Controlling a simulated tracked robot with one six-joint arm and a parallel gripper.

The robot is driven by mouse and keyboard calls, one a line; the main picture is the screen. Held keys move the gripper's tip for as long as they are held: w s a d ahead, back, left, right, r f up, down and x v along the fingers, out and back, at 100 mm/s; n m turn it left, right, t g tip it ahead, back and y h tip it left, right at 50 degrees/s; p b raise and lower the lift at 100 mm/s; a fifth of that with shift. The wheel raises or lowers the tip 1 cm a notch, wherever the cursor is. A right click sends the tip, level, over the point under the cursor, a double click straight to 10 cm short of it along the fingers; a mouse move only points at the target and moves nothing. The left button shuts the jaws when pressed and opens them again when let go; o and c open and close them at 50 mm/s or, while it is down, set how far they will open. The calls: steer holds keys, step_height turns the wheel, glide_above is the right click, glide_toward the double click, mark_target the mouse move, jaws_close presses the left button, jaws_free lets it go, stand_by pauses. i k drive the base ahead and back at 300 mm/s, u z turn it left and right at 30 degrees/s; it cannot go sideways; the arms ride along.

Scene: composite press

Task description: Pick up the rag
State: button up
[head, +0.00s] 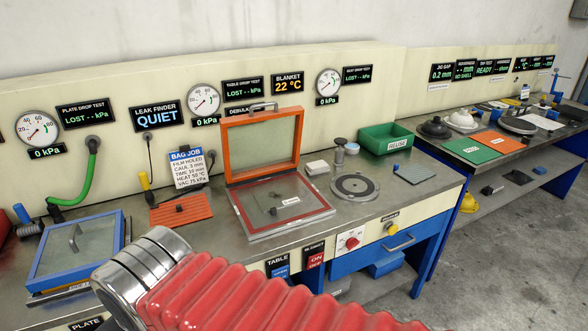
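A small flat grey-blue piece (409,171) lies on the bench top at the right, in front of the green bin. It looks like a folded cloth and may be the rag, but it is too small to be sure. My arm, with a red ribbed sleeve and silver rings, crosses the bottom of the head view. The fingers of my gripper do not show.
An open orange-framed press (262,140) stands mid-bench. A round plate (355,186) and a green bin (386,139) are beside the grey-blue piece. A blue-framed box (78,245) is at left.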

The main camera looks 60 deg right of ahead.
mark_target(321, 167)
steer(key=u, duration=1.25)
steer(key=k, duration=1.3)
steer(key=z, duration=2.2)
